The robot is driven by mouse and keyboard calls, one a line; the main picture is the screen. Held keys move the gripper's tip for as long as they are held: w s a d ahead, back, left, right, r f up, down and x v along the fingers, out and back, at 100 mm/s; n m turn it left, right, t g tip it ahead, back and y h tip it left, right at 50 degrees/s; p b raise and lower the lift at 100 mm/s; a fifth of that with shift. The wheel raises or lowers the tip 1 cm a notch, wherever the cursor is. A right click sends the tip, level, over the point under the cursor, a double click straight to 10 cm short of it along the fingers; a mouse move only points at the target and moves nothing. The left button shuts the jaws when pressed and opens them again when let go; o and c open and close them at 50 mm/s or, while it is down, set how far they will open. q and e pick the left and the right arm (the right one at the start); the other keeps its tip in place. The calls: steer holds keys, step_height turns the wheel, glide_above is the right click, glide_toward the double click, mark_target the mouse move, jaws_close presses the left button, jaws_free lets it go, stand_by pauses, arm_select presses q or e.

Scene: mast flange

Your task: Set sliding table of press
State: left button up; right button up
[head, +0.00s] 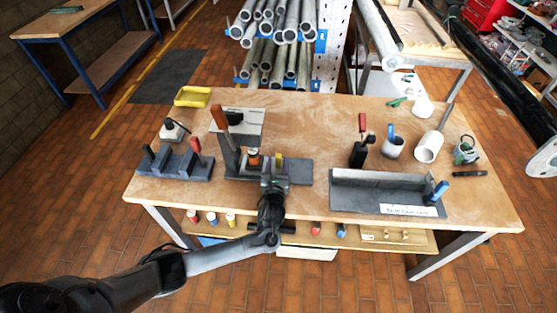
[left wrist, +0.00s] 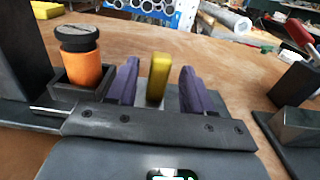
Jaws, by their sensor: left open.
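The press (head: 228,150) stands on the left half of the workbench, with an upright column and an orange-red lever handle (head: 219,117). A yellow upright handle (head: 278,162) rises at the right of an orange cylinder with a dark cap (head: 254,157) on the press base. My left gripper (head: 276,176) reaches in from the front edge and is open. In the left wrist view its two purple fingers (left wrist: 159,88) stand on either side of the yellow handle (left wrist: 159,77), with gaps on both sides. The orange cylinder (left wrist: 81,65) shows to the left. My right gripper is out of view.
A dark fixture (head: 175,165) with upright handles stands left of the press. A dark angled plate fixture (head: 385,193) with a blue handle lies to the right. Mugs and tools sit behind it. The wooden bench top (head: 310,125) is bare behind the press's right side.

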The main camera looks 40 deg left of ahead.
mark_target(278, 161)
arm_select(q)
steer(key=shift+x, duration=1.55)
jaws_close()
